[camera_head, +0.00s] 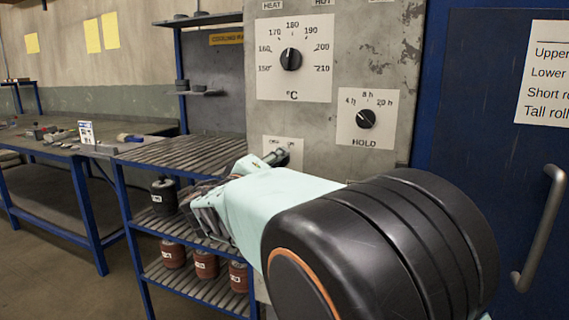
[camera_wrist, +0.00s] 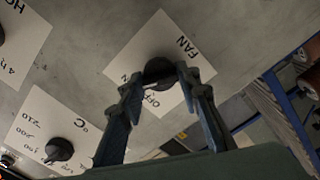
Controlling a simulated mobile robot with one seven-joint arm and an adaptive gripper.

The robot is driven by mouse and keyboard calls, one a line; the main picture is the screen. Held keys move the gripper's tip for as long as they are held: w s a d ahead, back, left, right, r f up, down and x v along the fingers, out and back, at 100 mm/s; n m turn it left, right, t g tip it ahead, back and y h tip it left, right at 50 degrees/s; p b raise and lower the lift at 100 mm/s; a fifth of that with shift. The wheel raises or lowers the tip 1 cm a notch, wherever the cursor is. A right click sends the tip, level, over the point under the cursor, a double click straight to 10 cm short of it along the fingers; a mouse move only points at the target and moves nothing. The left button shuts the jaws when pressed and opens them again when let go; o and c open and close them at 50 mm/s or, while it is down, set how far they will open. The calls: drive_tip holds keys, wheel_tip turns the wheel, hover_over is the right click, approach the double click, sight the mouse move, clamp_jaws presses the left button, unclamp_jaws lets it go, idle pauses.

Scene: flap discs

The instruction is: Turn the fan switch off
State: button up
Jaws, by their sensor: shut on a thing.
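The fan switch (camera_wrist: 158,72) is a dark round knob on a white plate (camera_wrist: 178,98) marked FAN and OFF, seen in the wrist view. My gripper (camera_wrist: 158,78) has one finger on each side of the knob and is shut on it. In the head view my gripper (camera_head: 277,157) reaches the lower left of the grey panel, in front of the fan plate (camera_head: 270,142). There the knob is mostly hidden by my gripper. I cannot tell which way its pointer faces.
Above are the temperature dial (camera_head: 291,59) and the hold dial (camera_head: 366,119). A blue door with a metal handle (camera_head: 540,225) stands at right. A slatted blue rack (camera_head: 185,153) with jars stands left of the panel, and a workbench (camera_head: 60,150) is farther left.

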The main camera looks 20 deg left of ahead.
drive_tip(key=shift+n, duration=0.3)
drive_tip(key=shift+n+p, duration=0.7)
drive_tip(key=shift+n, duration=4.9)
drive_tip(key=o, duration=1.2)
drive_tip(key=s+a, duration=0.1)
drive_tip(key=s, duration=1.1)
